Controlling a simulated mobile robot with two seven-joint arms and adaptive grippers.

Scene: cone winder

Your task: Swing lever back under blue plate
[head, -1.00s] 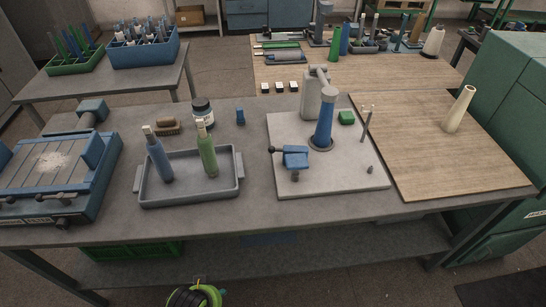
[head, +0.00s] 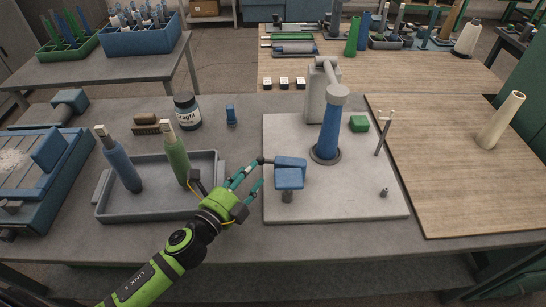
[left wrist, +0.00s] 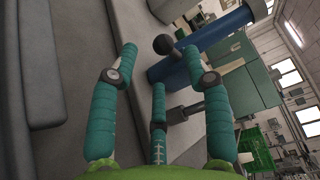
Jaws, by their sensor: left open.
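The winder stands on a pale base plate (head: 340,205), with a blue cone (head: 329,130) on its spindle. A blue plate (head: 290,177) sits on a short post at its front left. The lever's dark ball knob (head: 263,160) points left from the blue plate. My left gripper (head: 255,175) is open, its teal fingers just left of the blue plate and close to the knob. In the left wrist view the knob (left wrist: 163,44) shows between the spread fingertips of my gripper (left wrist: 160,57); contact cannot be told. My right gripper is not seen.
A grey tray (head: 108,205) holding a blue and a green bottle-like bobbin lies left of my gripper. A jar (head: 187,112) and a brush (head: 146,124) stand behind it. A wooden board (head: 440,190) with a cream cone (head: 501,120) lies right.

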